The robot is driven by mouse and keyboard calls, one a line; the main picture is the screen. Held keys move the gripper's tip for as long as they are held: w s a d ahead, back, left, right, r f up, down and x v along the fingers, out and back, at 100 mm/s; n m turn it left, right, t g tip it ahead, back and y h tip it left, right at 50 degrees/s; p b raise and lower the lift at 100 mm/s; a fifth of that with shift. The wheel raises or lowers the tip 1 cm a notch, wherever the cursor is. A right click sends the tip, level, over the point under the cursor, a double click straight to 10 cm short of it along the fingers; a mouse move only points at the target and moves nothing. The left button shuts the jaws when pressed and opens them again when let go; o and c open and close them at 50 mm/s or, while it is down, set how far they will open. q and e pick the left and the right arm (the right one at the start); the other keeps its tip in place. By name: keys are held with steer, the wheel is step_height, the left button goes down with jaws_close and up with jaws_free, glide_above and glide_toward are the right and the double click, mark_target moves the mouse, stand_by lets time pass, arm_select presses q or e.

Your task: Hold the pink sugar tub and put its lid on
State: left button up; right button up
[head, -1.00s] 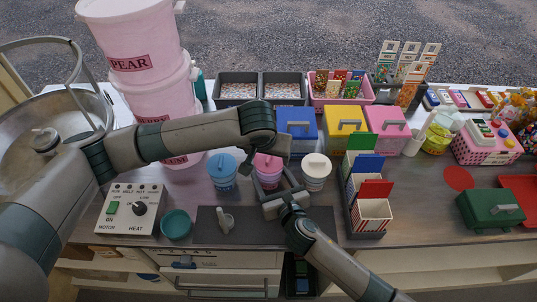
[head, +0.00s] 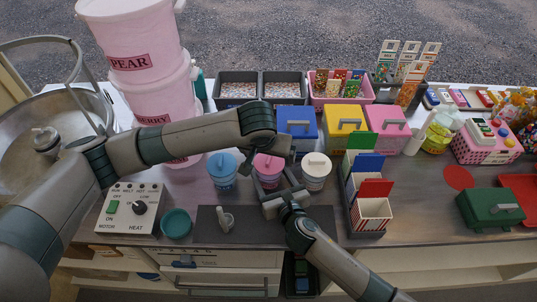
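The pink sugar tub (head: 267,181) stands on the counter between a blue-lidded tub and a white-lidded tub. Its pink lid (head: 264,164) shows at the tub's top; I cannot tell whether it is fully seated. My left gripper (head: 279,155) points down over the right part of the lid and hides some of it. Its fingertips are too hidden to tell open from shut. My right gripper (head: 276,188) reaches in from the front, its fingers on either side of the pink tub, seemingly closed on it.
The blue tub (head: 222,171) and the white tub (head: 316,173) stand close on either side. A rack of striped bags (head: 372,212) is to the right. A teal bowl (head: 176,223) and a scoop (head: 226,220) lie at the front left. The dark mat (head: 240,237) has free room.

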arm_select(q)
steer(key=shift+o, duration=1.3)
steer(key=shift+r, duration=3)
jaws_close()
